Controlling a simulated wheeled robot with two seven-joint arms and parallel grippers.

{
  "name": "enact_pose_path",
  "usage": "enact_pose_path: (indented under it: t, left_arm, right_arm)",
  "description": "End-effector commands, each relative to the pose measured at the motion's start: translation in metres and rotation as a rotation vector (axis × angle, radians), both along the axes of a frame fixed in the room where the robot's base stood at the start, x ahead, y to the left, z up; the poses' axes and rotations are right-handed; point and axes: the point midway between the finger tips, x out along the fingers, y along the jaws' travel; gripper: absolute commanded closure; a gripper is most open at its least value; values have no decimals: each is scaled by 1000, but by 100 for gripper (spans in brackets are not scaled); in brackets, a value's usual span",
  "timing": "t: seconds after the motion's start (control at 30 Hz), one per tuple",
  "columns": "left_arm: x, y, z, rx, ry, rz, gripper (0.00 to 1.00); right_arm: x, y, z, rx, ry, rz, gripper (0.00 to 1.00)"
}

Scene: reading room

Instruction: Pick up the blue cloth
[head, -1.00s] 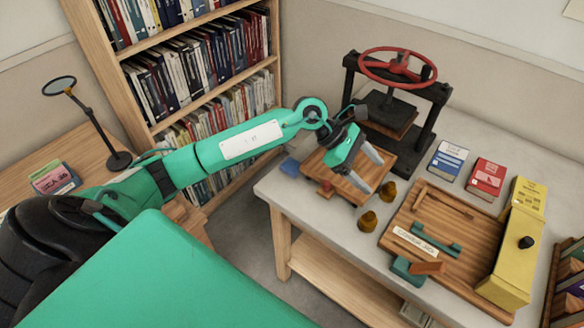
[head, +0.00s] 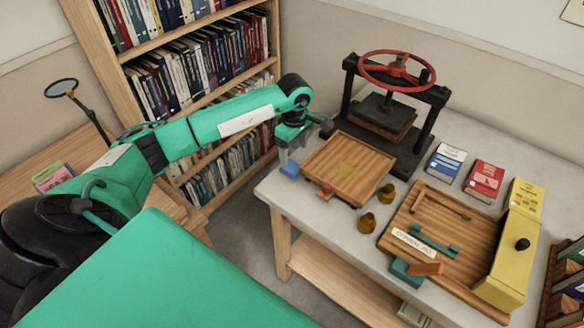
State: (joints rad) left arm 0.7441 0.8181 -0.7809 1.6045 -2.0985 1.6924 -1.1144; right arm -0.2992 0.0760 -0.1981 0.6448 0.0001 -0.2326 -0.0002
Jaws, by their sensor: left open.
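The blue cloth (head: 290,169) is a small blue patch at the left corner of the grey table, beside the wooden tray (head: 349,168). My left gripper (head: 289,155) points down right above the cloth, with its fingertips at or very close to it. I cannot tell whether they touch it. The gripper is open, and its fingers hide part of the cloth. My right gripper is not in view.
A black press with a red wheel (head: 397,68) stands behind the tray. Two small brass pieces (head: 367,222) and a wooden board (head: 437,232) with a yellow block lie to the right. A bookcase (head: 205,95) stands behind my left arm.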

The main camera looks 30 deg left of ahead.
Motion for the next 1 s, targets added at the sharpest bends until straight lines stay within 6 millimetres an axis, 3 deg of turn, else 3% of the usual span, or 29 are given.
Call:
enact_pose_path:
  t: [0.27, 0.6, 0.87, 1.0]
  left_arm:
    - [-3, 0, -18, -2, 2, -1, 27]
    - [-8, 2, -59, -2, 2, 0, 27]
    - [-8, 2, -63, -1, -1, 0, 27]
    - [-8, 2, -63, -1, -1, 0, 53]
  right_arm:
    - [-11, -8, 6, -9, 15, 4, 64]
    - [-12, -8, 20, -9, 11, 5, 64]
    - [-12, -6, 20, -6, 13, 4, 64]
    - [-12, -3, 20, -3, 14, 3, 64]
